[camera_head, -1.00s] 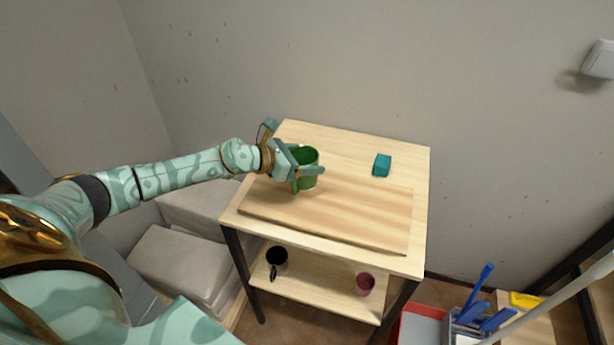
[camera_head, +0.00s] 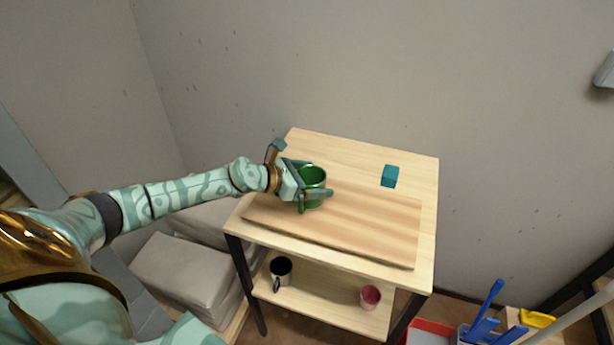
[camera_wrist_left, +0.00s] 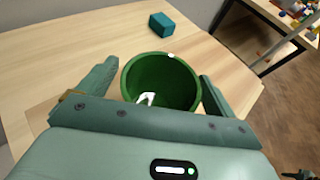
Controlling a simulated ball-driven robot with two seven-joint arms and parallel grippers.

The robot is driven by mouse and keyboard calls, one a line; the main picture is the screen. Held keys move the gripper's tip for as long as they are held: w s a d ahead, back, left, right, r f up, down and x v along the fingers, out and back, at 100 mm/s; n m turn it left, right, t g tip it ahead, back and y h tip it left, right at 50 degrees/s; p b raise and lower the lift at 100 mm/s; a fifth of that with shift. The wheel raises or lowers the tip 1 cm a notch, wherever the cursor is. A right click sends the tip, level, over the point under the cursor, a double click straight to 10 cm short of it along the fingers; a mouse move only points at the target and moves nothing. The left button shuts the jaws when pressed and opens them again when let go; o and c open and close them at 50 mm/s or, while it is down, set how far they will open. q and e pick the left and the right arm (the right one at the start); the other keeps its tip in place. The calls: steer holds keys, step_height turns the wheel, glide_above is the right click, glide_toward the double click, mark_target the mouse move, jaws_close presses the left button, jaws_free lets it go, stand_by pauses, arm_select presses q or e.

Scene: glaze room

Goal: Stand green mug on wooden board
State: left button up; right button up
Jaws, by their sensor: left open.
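The green mug (camera_head: 313,184) stands upright at the back left part of the wooden board (camera_head: 350,226) on the table. It also shows in the left wrist view (camera_wrist_left: 160,82), seen from above into its opening, with a white glint inside. My left gripper (camera_head: 316,183) is open, with one finger on either side of the mug. In the left wrist view the fingers (camera_wrist_left: 157,88) show small gaps to the mug's wall. The mug's base is partly hidden by the near finger. My right gripper is not in view.
A teal block (camera_head: 390,176) lies on the table (camera_head: 345,155) behind the board. A black mug (camera_head: 281,270) and a pink cup (camera_head: 370,297) stand on the lower shelf. The wall rises close behind. A red box (camera_head: 430,332) sits on the floor at right.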

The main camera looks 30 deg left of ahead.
arm_select(q)
steer(key=shift+s+a+r, duration=0.1)
steer(key=shift+a+r, duration=0.05)
steer(key=shift+r, duration=0.15)
steer(key=v, duration=1.1)
steer(key=shift+s, duration=0.3)
steer(key=shift+a, duration=0.1)
